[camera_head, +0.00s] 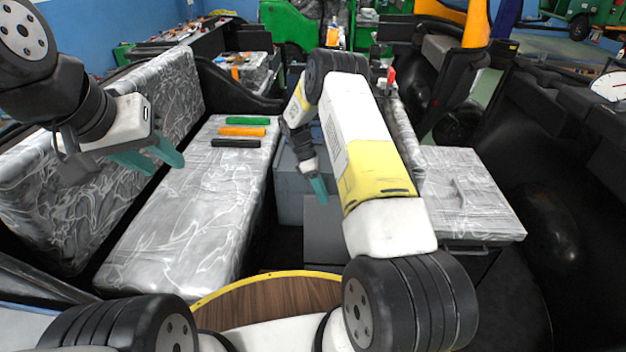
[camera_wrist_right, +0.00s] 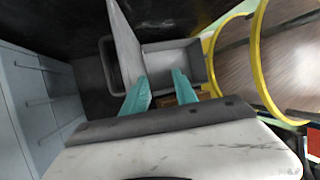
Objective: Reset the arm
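My left gripper (camera_head: 168,167) is raised at the left, in front of the plastic-wrapped seat back in the head view. Its two teal fingers are apart with nothing between them. My right arm reaches forward through the middle of the head view, and its gripper (camera_head: 320,192) points down above a dark grey box. In the right wrist view, the right gripper (camera_wrist_right: 160,84) has its teal fingers apart and empty. An open grey bin (camera_wrist_right: 172,58) lies beyond the fingertips, apart from them as far as I can tell.
A wrapped bench (camera_head: 180,235) carries green (camera_head: 248,120), orange (camera_head: 243,132) and black (camera_head: 236,143) bars. A grey cabinet (camera_head: 290,185) stands beside it; its drawers show in the right wrist view (camera_wrist_right: 35,95). A wrapped seat (camera_head: 465,200) is at the right. A yellow-rimmed wooden round (camera_head: 265,298) is near me.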

